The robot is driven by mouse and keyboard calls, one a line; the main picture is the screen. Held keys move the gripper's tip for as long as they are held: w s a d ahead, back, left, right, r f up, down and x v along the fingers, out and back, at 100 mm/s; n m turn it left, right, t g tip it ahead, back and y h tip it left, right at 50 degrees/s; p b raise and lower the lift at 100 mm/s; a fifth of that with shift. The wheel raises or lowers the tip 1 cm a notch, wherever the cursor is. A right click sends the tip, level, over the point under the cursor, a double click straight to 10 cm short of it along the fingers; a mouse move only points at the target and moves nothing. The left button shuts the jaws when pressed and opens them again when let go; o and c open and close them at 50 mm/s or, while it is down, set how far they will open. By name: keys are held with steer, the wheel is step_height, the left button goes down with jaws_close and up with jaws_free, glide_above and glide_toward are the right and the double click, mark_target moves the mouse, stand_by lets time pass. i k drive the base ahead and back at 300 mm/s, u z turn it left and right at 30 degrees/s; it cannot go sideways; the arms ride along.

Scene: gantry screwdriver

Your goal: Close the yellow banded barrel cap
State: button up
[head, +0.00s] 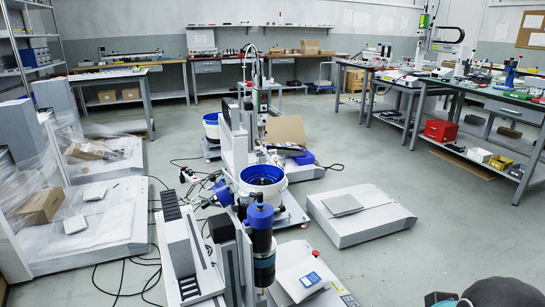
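I cannot make out a yellow banded barrel cap in the head view; if it is there, it is hidden or too small to tell. An upright cylinder (263,245) with blue and dark sections stands on the machine in the front middle. I see no clear yellow band on it. My gripper is not in view. A dark rounded shape at the bottom right corner is cut off by the picture edge, and I cannot tell what it is.
A blue-lined bowl (262,174) sits on the machine behind the cylinder. A low grey platform (358,214) stands to its right. Cables (140,262) lie on the floor at left. Benches with a red box (440,130) line the right. The right floor (440,190) is clear.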

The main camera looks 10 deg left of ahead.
mark_target(216, 192)
steer(key=u, duration=1.25)
